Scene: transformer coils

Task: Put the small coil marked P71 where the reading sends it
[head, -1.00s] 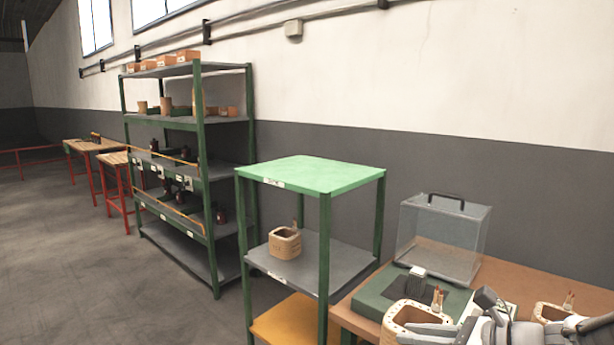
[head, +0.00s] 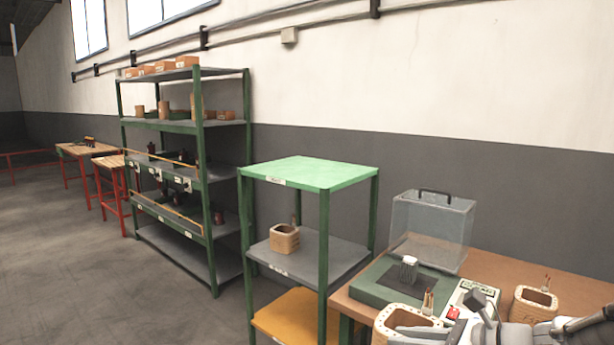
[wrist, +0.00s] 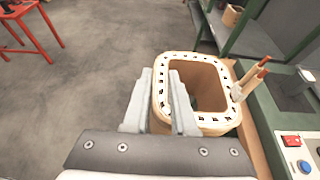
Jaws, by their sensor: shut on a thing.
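My gripper (wrist: 165,110) is shut on the wall of a square tan coil (wrist: 215,118), with one finger outside and one inside its opening. The coil has a pale flange with a ring of dark slots and two upright leads. In the head view this coil (head: 384,322) shows at the bottom right, near the bench's front edge, partly behind my gripper (head: 405,332). No P71 mark is legible. A test set with a green base (head: 372,291), a dark pad and a small pale block stands on the bench. Its panel (head: 468,300) has a red switch.
A three-level rack has a green top (head: 310,172), a grey middle shelf (head: 330,258) holding another coil (head: 284,239), and a yellow bottom shelf (head: 285,313). Another coil (head: 530,305) sits on the brown bench (head: 500,268). A clear cover (head: 432,228) stands behind. A large shelving unit (head: 205,190) is farther left.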

